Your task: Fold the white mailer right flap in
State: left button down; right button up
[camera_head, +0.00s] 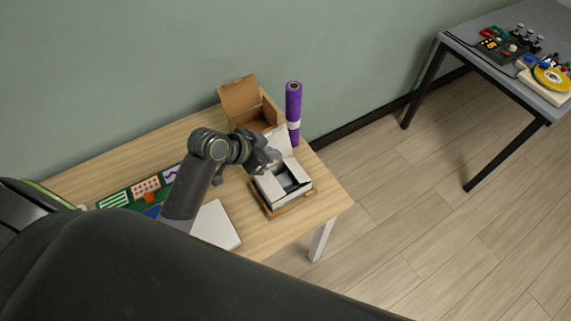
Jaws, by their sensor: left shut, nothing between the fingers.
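The white mailer (298,189) is a small open box on a brown tray (282,209) near the right end of the wooden table. Its lid (279,142) stands up at the back. Something dark shows inside the box. My left gripper (272,160) is shut and empty, at the box's left back side, over or close to its left edge. I cannot tell whether it touches the box. The gripper hides part of the left side, and the flaps are too small to make out clearly. My right gripper is not in view.
An open brown cardboard box (252,119) and an upright purple roll (293,108) stand behind the mailer. A white flat item (216,226) and a green board with colourful pieces (115,200) lie to the left. A grey table (470,38) with electronics stands at the far right.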

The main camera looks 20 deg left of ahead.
pick_arm(q)
jog(key=p+x, duration=0.2)
jog(key=x, duration=0.8)
jog(key=shift+r, duration=0.1)
jog(key=shift+s+a+f+p, duration=0.15)
jog(key=shift+s+f+p, duration=0.05)
jog(key=shift+f, duration=0.35)
jog(key=shift+s+a+f+p, duration=0.15)
jog(key=shift+s+f+p, duration=0.1)
jog(key=shift+f, duration=0.3)
jog(key=shift+s+a+f, duration=0.15)
jog(key=shift+f, duration=0.2)
jog(key=shift+s+a+f, duration=0.15)
jog(key=shift+s+f, duration=0.05)
jog(key=shift+f, duration=0.15)
jog(key=shift+f, duration=0.1)
